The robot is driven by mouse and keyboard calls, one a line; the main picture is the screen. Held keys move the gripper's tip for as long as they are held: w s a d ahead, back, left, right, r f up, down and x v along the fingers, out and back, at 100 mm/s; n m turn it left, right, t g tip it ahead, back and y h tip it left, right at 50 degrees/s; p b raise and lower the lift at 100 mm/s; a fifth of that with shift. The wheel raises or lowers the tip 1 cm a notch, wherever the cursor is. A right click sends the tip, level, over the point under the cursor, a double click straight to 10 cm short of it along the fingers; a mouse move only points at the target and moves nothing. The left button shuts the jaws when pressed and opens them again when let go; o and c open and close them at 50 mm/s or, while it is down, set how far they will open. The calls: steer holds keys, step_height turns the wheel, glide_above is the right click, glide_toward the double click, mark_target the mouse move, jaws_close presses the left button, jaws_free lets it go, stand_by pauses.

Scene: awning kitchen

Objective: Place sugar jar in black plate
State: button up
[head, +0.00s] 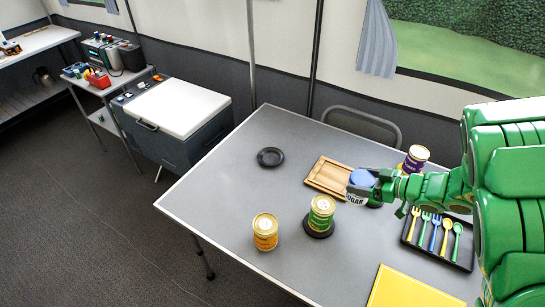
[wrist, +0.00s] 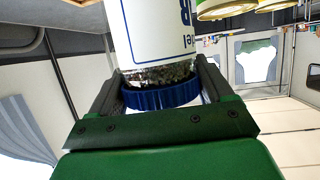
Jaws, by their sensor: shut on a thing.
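My gripper (head: 377,184) is shut on the sugar jar (head: 357,196) near its blue lid and holds it over the right half of the table. The jar has a blue lid and a white label with part of the lettering visible. In the wrist view the jar (wrist: 160,35) sits between the two fingers (wrist: 160,90), with its blue lid towards the palm. An empty black plate (head: 270,157) lies on the table to the left, apart from the jar. Another black plate (head: 318,234) is under a green-and-yellow can (head: 321,212).
A yellow can (head: 265,232) stands at the front left of the grey table (head: 225,190). A purple can (head: 415,158), a dark cutlery tray (head: 462,262) and a yellow mat (head: 400,290) are at the right.

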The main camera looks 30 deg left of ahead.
steer(key=s+a+r+n+g, duration=0.1)
steer(key=a+r, duration=0.1)
steer(key=a, duration=1.2)
steer(key=a+r, duration=0.2)
steer(key=a, duration=1.3)
steer(key=w+a+f, duration=0.6)
steer(key=w, duration=0.1)
steer(key=shift+w+a+f, duration=0.2)
steer(key=shift+w+f, duration=0.05)
steer(key=shift+w, duration=0.1)
steer(key=shift+w+a+f, duration=0.45)
steer(key=shift+f, duration=0.25)
steer(key=shift+w+a+f, duration=0.45)
steer(key=shift+f, duration=0.25)
steer(key=shift+f, duration=0.1)
steer(key=shift+w+a+f, duration=0.1)
steer(key=shift+w+f, duration=0.05)
steer(key=shift+f, duration=0.8)
steer(key=shift+w+a+f, duration=0.1)
steer(key=shift+f, duration=0.8)
